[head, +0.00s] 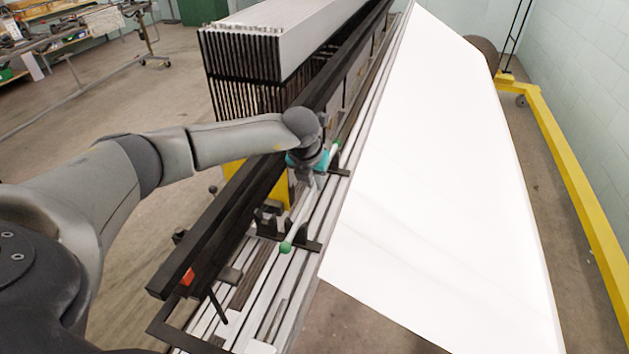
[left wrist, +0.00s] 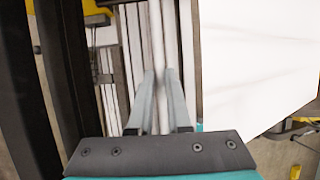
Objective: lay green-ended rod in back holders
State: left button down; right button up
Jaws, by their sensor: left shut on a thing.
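The white rod (head: 298,218) has a green ball on each end. Its near green end (head: 286,247) is beside the near black holder (head: 312,245), and its far green end (head: 337,143) is by the far black holder (head: 339,172). My left gripper (head: 307,183) is shut on the rod around its middle. In the left wrist view the rod (left wrist: 157,40) runs lengthwise between the two grey fingers (left wrist: 160,88). I cannot tell whether the rod touches the holders. My right gripper is not in view.
Long metal rails (head: 262,300) run under the rod. A dark beam (head: 215,235) lies to their left and a large white sheet (head: 440,180) to their right. A stack of black-edged frames (head: 240,60) stands beyond my arm. A yellow floor frame (head: 575,175) is at far right.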

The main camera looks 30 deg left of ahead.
pick_arm(q)
jog(key=shift+f, duration=0.2)
jog(key=c, duration=0.8)
grip_release()
jog(key=shift+r, duration=0.1)
jog(key=v, duration=1.5)
jog(key=shift+s+r+b, duration=0.1)
jog(key=shift+s+b, duration=0.05)
jog(key=shift+b, duration=0.15)
jog(key=shift+d, duration=0.1)
